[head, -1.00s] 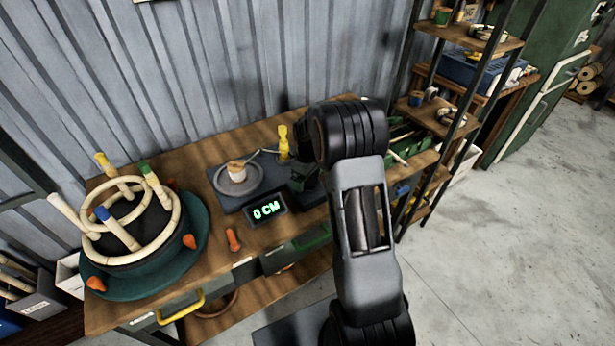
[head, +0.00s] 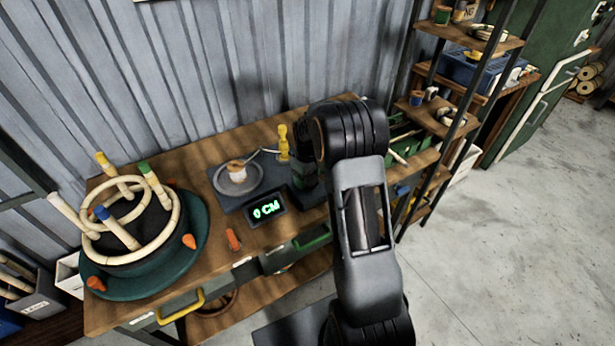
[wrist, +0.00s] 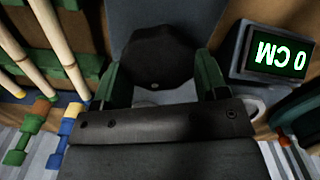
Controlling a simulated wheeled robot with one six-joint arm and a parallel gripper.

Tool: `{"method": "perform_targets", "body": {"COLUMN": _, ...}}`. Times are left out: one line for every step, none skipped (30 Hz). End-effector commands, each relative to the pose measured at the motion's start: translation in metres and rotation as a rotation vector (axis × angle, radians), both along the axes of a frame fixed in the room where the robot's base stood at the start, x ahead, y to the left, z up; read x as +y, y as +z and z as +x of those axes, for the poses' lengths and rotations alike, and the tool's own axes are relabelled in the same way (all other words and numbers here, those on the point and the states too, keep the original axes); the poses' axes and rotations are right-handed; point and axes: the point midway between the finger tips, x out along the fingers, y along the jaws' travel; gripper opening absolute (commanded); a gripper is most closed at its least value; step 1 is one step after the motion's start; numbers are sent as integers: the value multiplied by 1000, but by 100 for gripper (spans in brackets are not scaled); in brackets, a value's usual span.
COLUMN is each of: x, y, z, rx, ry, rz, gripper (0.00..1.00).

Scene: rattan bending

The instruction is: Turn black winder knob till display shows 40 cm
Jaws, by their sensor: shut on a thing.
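The black winder knob (wrist: 155,58) is a dark, many-sided piece in the middle of the wrist view. My gripper (wrist: 157,78) has its green fingers on either side of it and is shut on it. In the head view my own arm hides the knob and most of the gripper. The small display (head: 266,209) on the bench glows green and reads 0 CM. It also shows upside down at the right of the wrist view (wrist: 277,52), beside the knob.
A round former with rattan hoops and pegs (head: 130,235) stands at the bench's left. An orange piece (head: 233,240) lies near the front edge. Shelving (head: 455,100) rises at the right.

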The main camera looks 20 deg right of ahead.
Motion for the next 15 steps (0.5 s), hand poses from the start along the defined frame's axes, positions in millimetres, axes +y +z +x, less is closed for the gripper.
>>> {"method": "perform_targets", "body": {"x": 0, "y": 0, "z": 0, "rx": 0, "ry": -21, "rz": 0, "gripper": 43}}
{"method": "perform_targets", "body": {"x": 0, "y": 0, "z": 0, "rx": 0, "ry": -38, "rz": 0, "gripper": 43}}
{"method": "perform_targets", "body": {"x": 0, "y": 0, "z": 0, "rx": 0, "ry": -63, "rz": 0, "gripper": 43}}
{"method": "perform_targets", "body": {"x": -1, "y": 0, "z": 0, "rx": -1, "ry": -83, "rz": 0, "gripper": 43}}
{"method": "perform_targets", "body": {"x": -1, "y": 0, "z": 0, "rx": -1, "ry": -107, "rz": 0, "gripper": 43}}
{"method": "perform_targets", "body": {"x": -1, "y": -1, "z": 0, "rx": -1, "ry": -140, "rz": 0, "gripper": 43}}
{"method": "perform_targets", "body": {"x": -1, "y": -1, "z": 1, "rx": -1, "ry": -166, "rz": 0, "gripper": 43}}
{"method": "perform_targets", "body": {"x": -1, "y": -1, "z": 1, "rx": -1, "ry": -193, "rz": 0, "gripper": 43}}
{"method": "perform_targets", "body": {"x": -1, "y": -1, "z": 1, "rx": -1, "ry": -231, "rz": 0, "gripper": 43}}
{"method": "perform_targets", "body": {"x": -2, "y": -1, "z": 1, "rx": -1, "ry": -259, "rz": 0, "gripper": 43}}
{"method": "perform_targets", "body": {"x": -2, "y": -1, "z": 1, "rx": -1, "ry": -288, "rz": 0, "gripper": 43}}
{"method": "perform_targets", "body": {"x": -2, "y": -1, "z": 1, "rx": -1, "ry": -326, "rz": 0, "gripper": 43}}
{"method": "perform_targets", "body": {"x": -2, "y": -1, "z": 1, "rx": -1, "ry": -355, "rz": 0, "gripper": 43}}
{"method": "perform_targets", "body": {"x": -2, "y": -1, "z": 1, "rx": -1, "ry": -383, "rz": -1, "gripper": 43}}
{"method": "perform_targets", "body": {"x": -2, "y": -1, "z": 1, "rx": -1, "ry": -422, "rz": -1, "gripper": 43}}
